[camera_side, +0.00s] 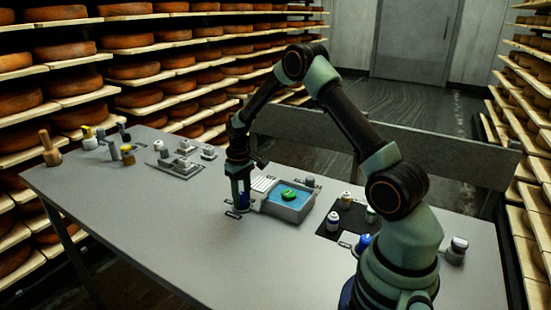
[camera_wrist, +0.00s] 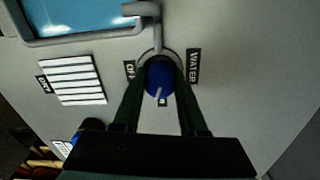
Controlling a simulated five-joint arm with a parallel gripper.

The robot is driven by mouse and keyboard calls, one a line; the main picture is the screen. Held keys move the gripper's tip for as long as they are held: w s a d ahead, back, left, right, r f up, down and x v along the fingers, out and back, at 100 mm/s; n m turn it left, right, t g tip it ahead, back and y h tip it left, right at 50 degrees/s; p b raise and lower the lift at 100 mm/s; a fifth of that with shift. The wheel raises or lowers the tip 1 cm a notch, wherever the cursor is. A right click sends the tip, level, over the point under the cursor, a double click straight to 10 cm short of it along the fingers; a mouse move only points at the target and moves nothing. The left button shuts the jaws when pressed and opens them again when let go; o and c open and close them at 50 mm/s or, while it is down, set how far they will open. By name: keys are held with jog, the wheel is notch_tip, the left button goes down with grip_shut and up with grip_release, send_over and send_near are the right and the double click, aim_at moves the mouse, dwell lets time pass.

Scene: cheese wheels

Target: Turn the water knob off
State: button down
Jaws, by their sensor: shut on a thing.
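The blue water knob (camera_wrist: 158,75) sits on the grey table below the basin's spout in the wrist view, beside a black label reading WATER (camera_wrist: 193,66). Its pale pointer mark faces the bottom of the picture, tilted slightly. A partly covered label beginning with "O" (camera_wrist: 129,70) lies to its left, and a small label edge shows below it. My gripper (camera_wrist: 159,85) is shut on the knob, with one dark finger on each side. In the side view my gripper (camera_side: 241,203) points straight down at the knob, which is mostly hidden there.
The basin (camera_side: 307,211) with blue water and a green floating piece stands right beside my gripper. A white slatted rack (camera_wrist: 75,80) is near the knob. Bottles on a dark mat (camera_side: 340,234) stand to the right; tools and small stands are at the left. The front table is clear.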

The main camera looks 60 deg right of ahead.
aim_at(242, 194)
jog(key=m, duration=1.3)
jog(key=shift+w+m, duration=0.1)
jog(key=shift+m, duration=0.3)
dwell(0.3)
jog(key=shift+c, duration=2.2)
grip_release()
jog(key=shift+r, duration=0.1)
notch_tip(242, 194, up, 12)
